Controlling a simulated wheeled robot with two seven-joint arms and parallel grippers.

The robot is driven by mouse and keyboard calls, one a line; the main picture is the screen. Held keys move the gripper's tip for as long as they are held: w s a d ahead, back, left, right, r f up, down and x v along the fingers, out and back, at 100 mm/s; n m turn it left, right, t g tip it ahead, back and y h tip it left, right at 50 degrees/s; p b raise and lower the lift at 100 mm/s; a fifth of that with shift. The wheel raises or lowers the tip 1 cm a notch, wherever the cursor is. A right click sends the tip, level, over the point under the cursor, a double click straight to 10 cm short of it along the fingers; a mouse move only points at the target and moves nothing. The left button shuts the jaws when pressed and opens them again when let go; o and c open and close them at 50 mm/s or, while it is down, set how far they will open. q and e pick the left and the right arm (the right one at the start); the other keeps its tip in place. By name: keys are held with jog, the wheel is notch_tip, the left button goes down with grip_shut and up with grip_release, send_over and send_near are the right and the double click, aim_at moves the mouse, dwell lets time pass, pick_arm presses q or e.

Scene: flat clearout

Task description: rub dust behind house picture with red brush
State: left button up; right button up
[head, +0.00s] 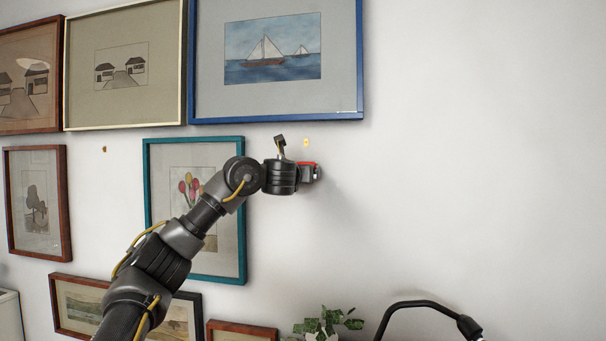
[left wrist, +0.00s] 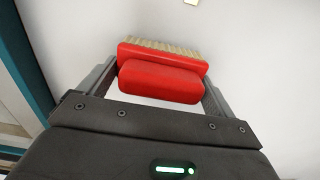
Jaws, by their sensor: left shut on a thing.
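The house picture (head: 121,72), in a cream frame, hangs at the upper left between a brown-framed picture and the blue-framed boat picture. The wall behind it is hidden, and I see no dust there. My left gripper (head: 314,173) is near the wall, below the boat picture and right of the teal-framed flower picture. It is shut on the red brush (left wrist: 160,80). The brush's pale bristles face away from the gripper in the left wrist view. In the head view only a bit of the red brush (head: 307,164) shows. My right gripper is not in view.
A small yellow patch (head: 306,142) is on the wall just above the brush. A small brown mark (head: 104,149) is under the house picture. The flower picture (head: 240,215) is partly behind my arm. A plant (head: 328,323) and a black curved rod (head: 420,304) stand below. The right wall is bare.

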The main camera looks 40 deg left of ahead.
pick_arm(q)
jog(key=shift+s+a, duration=0.3)
jog(key=shift+a, duration=0.25)
jog(key=shift+s+a, duration=0.3)
jog(key=shift+a, duration=0.25)
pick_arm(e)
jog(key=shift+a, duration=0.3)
pick_arm(q)
jog(key=shift+d, duration=0.1)
jog(key=shift+d+f, duration=0.1)
jog(key=shift+d, duration=0.05)
jog(key=shift+s+d, duration=0.2)
jog(key=shift+s, duration=0.05)
jog(key=shift+b+v, duration=1.05)
jog(key=shift+v, duration=1.5)
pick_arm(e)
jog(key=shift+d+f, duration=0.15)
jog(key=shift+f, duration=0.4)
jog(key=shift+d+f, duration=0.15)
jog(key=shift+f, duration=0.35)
pick_arm(q)
jog(key=shift+a, duration=0.15)
